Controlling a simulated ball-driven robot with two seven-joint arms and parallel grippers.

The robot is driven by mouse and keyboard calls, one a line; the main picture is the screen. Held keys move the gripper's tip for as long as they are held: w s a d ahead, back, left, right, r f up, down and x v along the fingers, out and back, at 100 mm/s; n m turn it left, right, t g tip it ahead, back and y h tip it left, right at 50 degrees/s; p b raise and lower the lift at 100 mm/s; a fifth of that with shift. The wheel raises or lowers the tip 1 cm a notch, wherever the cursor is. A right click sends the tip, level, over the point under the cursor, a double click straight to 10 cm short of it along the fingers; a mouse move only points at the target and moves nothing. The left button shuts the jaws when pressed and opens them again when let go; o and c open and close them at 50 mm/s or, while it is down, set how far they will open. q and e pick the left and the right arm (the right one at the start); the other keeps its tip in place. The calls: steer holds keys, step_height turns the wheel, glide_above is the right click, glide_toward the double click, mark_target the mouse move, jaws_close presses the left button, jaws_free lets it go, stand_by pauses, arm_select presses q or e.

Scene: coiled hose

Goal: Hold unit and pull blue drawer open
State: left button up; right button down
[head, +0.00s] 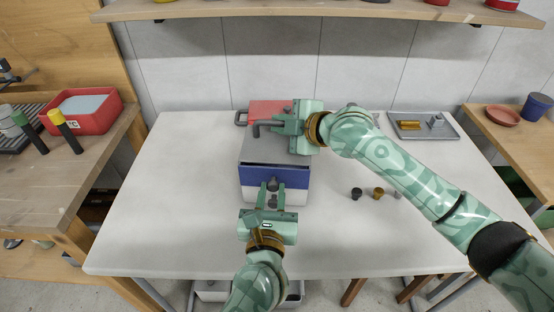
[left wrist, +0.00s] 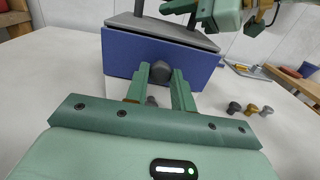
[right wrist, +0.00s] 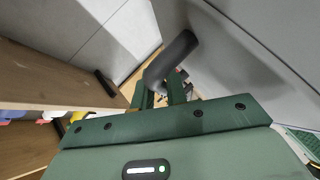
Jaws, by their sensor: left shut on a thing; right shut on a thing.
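The grey unit (head: 262,148) stands on the white table, with a blue drawer (head: 290,178) in front and a white drawer (head: 296,196) below it. A thin dark line shows along the blue drawer's top edge; I cannot tell how far it is out. My left gripper (head: 270,187) is shut on the dark round knob of the blue drawer (left wrist: 118,58); the knob (left wrist: 160,72) sits between its fingertips. My right gripper (head: 277,127) is shut on the dark bar handle (head: 260,126) on top of the unit; the handle (right wrist: 172,60) also shows in the right wrist view.
A red box (head: 268,106) is behind the unit. Black (head: 356,193), brass (head: 378,193) and grey knobs lie on the table to the right. A tray (head: 424,130) lies at the back right. The table in front and at left is clear. A shelf (head: 330,10) hangs above.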

arm_select(q)
steer(key=s, duration=0.8)
steer(key=shift+a, duration=0.35)
stand_by(0.9)
steer(key=shift+f, duration=0.1)
steer(key=o, duration=0.8)
